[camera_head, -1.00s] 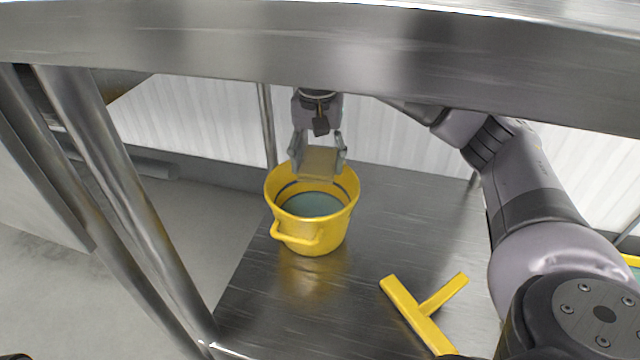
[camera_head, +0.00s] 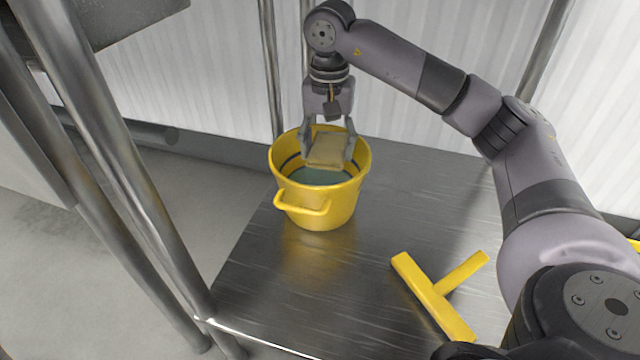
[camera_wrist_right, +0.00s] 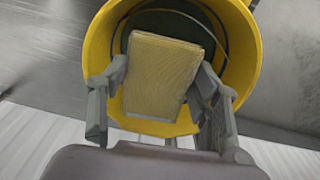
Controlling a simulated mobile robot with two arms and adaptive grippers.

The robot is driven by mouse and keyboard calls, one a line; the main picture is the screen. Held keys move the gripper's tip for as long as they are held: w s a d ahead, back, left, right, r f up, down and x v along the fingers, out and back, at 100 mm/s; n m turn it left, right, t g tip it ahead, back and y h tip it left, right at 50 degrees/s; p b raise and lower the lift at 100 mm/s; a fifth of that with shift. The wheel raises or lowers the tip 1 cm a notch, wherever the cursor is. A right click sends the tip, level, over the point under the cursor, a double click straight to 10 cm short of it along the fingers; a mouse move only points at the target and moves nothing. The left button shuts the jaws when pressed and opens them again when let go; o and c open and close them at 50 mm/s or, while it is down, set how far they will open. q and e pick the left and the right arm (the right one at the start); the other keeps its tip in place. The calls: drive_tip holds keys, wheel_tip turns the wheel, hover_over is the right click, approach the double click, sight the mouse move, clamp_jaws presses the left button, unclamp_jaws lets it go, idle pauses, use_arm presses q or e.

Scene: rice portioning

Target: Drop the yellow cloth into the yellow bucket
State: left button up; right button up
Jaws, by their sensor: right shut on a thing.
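The yellow cloth (camera_head: 327,151) is a small folded pad, dull yellow-tan. My right gripper (camera_head: 328,150) points down and is shut on it, one finger on each side. It holds the cloth over the mouth of the yellow bucket (camera_head: 318,212), at the far side of the opening. The bucket stands upright on the steel shelf, with greenish-blue liquid (camera_head: 318,177) inside. In the right wrist view the cloth (camera_wrist_right: 160,75) sits between the fingers, with the bucket's yellow rim (camera_wrist_right: 245,50) around it. My left gripper is not in view.
A yellow T-shaped tool (camera_head: 432,295) lies on the steel shelf (camera_head: 370,225) right of the bucket. Steel legs (camera_head: 125,165) stand at the left. A ribbed white wall (camera_head: 420,40) is behind. Bare shelf lies in front of the bucket.

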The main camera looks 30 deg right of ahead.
drive_tip(key=o, duration=1.1)
drive_tip(key=shift+r, duration=0.15)
wheel_tip(320, 180, up, 7)
drive_tip(key=shift+r, duration=0.15)
idle(0.4)
